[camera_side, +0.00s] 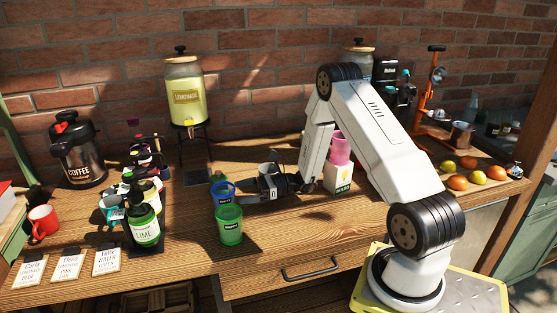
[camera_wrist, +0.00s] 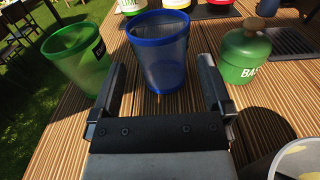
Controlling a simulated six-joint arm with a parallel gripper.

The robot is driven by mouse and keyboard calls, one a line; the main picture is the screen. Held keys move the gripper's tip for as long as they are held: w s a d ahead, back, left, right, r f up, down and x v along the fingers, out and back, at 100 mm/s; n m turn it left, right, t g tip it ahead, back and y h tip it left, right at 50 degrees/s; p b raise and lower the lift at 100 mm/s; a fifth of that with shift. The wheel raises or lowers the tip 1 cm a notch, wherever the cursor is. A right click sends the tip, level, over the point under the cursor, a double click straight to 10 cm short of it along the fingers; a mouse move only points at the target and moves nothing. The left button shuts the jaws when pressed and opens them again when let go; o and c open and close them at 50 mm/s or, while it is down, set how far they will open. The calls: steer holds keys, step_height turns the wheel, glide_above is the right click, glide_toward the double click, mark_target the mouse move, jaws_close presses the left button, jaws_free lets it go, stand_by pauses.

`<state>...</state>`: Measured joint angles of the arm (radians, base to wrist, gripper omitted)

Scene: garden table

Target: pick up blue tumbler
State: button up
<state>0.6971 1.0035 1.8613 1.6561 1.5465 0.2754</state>
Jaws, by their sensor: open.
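The blue tumbler (camera_wrist: 163,66) stands upright on the wooden table in the wrist view, just ahead of my gripper and roughly centred between its fingers. In the side view the blue tumbler (camera_side: 222,188) is partly hidden behind a green tumbler (camera_side: 230,226). My gripper (camera_wrist: 160,92) is open and empty, with one dark finger to each side below the tumbler in the picture. In the side view my gripper (camera_side: 243,194) is low over the table, its fingers reaching left toward the blue tumbler. Whether a finger touches it I cannot tell.
The green tumbler (camera_wrist: 82,58) stands close on the left in the wrist view. A green lidded jar (camera_wrist: 242,56) stands to the right. The lime bottle (camera_side: 145,222) and several others stand left in the side view. The lemonade dispenser (camera_side: 185,92) is behind.

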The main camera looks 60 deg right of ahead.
mark_target(225, 201)
steer(key=shift+x, duration=3)
steer(key=c, duration=0.9)
